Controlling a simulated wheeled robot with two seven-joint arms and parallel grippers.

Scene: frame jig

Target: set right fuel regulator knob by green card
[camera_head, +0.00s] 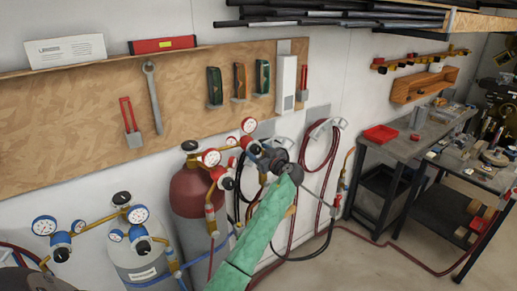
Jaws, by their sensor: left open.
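My left gripper (272,160), dark grey on a green-sleeved arm, is open at the red regulator on the right, close around or beside its dark knob; I cannot tell whether it touches. The knob is mostly hidden by the gripper. This fuel regulator (249,126) has red-rimmed gauges and brass fittings, beside the maroon cylinder (188,190). Another red-rimmed gauge (211,157) sits on the maroon cylinder's regulator. I cannot make out a green card; a white card (66,51) stands on the board's top ledge. My right gripper is not in view.
A grey cylinder (140,262) with blue gauges stands at left. Hoses (320,150) hang on the wall behind my gripper. A wooden tool board (80,120) is above. A workbench (400,150) with a red tray (380,134) stands at right. Floor between is clear except a hose.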

